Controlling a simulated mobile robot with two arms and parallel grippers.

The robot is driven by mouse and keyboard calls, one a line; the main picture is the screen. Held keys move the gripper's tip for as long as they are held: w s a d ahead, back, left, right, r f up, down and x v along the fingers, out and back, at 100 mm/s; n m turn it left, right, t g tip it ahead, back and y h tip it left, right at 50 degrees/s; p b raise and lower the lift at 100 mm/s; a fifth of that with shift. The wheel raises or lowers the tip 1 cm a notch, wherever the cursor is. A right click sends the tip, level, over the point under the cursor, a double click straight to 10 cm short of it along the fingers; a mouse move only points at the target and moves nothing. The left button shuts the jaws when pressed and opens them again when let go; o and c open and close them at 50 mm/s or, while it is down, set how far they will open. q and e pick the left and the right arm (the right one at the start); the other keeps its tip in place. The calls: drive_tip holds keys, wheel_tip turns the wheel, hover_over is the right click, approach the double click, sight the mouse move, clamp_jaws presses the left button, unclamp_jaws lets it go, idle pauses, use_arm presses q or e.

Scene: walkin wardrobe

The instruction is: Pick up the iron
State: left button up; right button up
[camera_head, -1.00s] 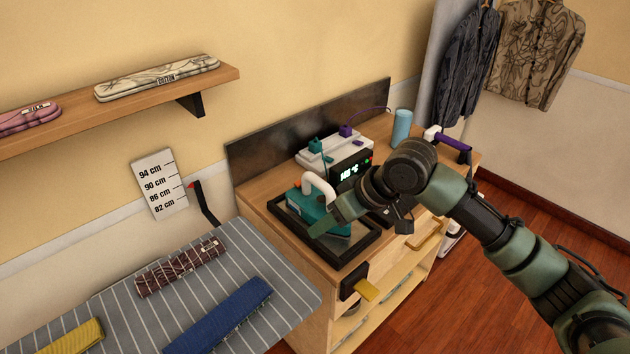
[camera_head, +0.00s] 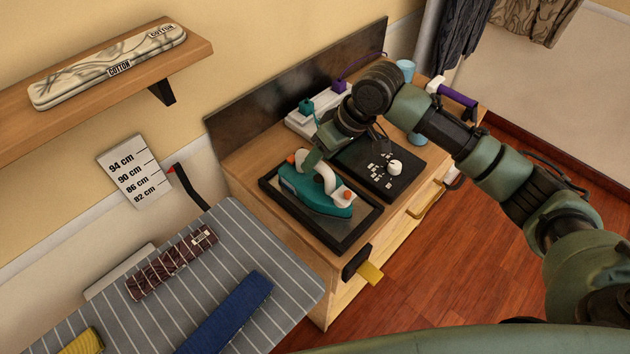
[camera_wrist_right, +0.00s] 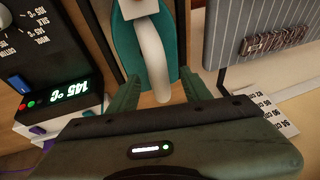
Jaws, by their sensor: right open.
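The teal iron (camera_head: 312,192) with a white handle (camera_head: 322,170) and orange buttons rests on a black-framed tray (camera_head: 361,223) on the wooden cabinet. My right gripper (camera_head: 313,156) is open at the back end of the iron, close to the handle. In the right wrist view, the iron (camera_wrist_right: 128,45) lies straight ahead, and its white handle (camera_wrist_right: 152,60) reaches down between the two green fingers of my right gripper (camera_wrist_right: 160,88). I cannot tell whether the fingers touch it. My left gripper is not in view.
A black control panel with a white knob (camera_head: 394,167) lies right of the tray. A white station with plugs (camera_head: 308,116) stands behind, and its display (camera_wrist_right: 58,92) reads 145 °C. A striped ironing board (camera_head: 205,270) with rolled cloths is at front left. A shelf (camera_head: 90,105) hangs above.

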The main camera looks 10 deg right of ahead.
sight(319, 178)
drive_tip(key=x, duration=0.2)
drive_tip(key=shift+w+a+f, duration=0.1)
drive_tip(key=shift+w+f, duration=0.2)
drive_tip(key=shift+f, duration=0.05)
drive_tip(key=shift+s, duration=0.15)
clamp_jaws()
drive_tip(key=shift+r, duration=0.15)
